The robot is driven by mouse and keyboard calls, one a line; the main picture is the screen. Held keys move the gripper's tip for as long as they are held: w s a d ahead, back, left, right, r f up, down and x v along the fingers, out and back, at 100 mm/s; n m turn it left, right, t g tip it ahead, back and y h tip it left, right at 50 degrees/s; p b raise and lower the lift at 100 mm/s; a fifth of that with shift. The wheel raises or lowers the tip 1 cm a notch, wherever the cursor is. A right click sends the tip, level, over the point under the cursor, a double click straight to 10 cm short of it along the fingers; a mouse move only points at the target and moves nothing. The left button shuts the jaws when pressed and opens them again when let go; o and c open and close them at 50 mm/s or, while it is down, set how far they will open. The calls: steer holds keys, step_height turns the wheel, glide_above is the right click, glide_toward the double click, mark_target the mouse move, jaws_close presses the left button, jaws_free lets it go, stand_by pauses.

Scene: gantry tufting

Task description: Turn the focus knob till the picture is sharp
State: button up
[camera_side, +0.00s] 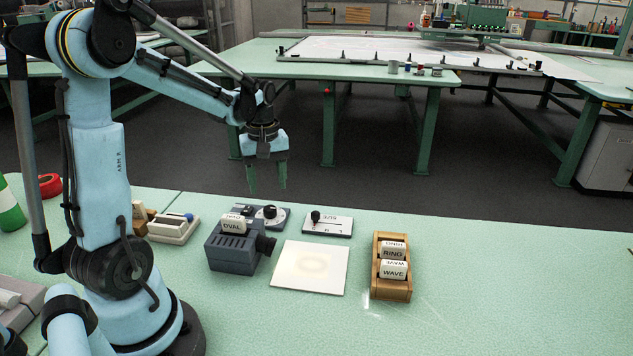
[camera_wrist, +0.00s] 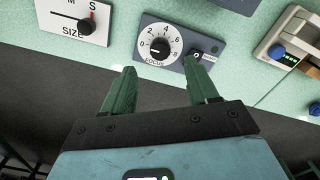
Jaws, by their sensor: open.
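The focus knob (camera_wrist: 160,47) is a black knob on a white dial with numbers, labelled FOCUS, on a dark grey panel (camera_wrist: 222,47). In the side view the focus knob (camera_side: 270,212) sits behind the grey projector (camera_side: 232,250). My gripper (camera_side: 268,189) is open and empty in the air above the panel, apart from the knob. In the wrist view my gripper (camera_wrist: 160,68) has its green fingers spread below the dial. The white plate (camera_side: 309,268) in front of the lens carries a faint, blurred pale patch with no clear outline.
An OVAL block (camera_side: 237,223) sits on the projector. A SIZE slider panel (camera_side: 327,224) is beside the focus panel. A wooden rack (camera_side: 391,292) holds RING and WAVE blocks at right. A device with a blue knob (camera_side: 174,228) stands at left.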

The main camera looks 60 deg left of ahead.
mark_target(270, 209)
steer(key=shift+f, duration=3.35)
steer(key=shift+c, duration=0.4)
steer(key=c, duration=1)
